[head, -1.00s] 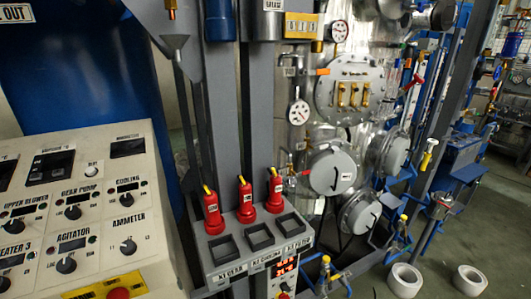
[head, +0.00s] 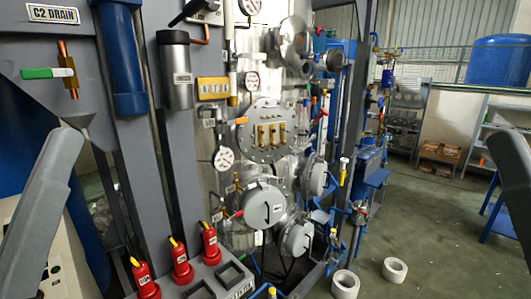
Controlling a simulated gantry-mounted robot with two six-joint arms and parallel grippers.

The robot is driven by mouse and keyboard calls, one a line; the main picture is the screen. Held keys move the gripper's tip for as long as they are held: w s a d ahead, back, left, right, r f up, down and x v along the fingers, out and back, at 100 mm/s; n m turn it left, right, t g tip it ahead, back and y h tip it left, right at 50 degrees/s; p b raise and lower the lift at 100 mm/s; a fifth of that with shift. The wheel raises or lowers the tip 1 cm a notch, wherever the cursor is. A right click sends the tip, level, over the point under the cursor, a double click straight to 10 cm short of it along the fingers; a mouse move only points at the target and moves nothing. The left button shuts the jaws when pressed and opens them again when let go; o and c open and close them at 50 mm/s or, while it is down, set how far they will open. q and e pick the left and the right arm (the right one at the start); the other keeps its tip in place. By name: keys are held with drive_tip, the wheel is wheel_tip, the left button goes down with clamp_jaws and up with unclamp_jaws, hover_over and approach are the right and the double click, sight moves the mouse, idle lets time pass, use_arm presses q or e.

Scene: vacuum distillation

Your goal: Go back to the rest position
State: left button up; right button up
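Grey parts of my two arms show in the head view, one at the left edge and one at the right edge. Neither gripper's fingertips can be seen, so what they hold is hidden. Both arm parts are raised in front of the plant, and I cannot tell whether they touch anything. The steel vessel with a round bolted flange (head: 267,135) stands in the middle of the view.
Three red bottles (head: 181,262) stand in a grey rack with empty square slots (head: 230,274). A green-handled valve (head: 48,73) sits under the C2 DRAIN label. White rings (head: 395,270) lie on the floor. Open floor (head: 440,220) extends on the right.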

wheel_tip(320, 180, up, 16)
drive_tip(key=p, duration=1.2)
drive_tip(key=shift+p, duration=0.4)
drive_tip(key=shift+f, duration=0.1)
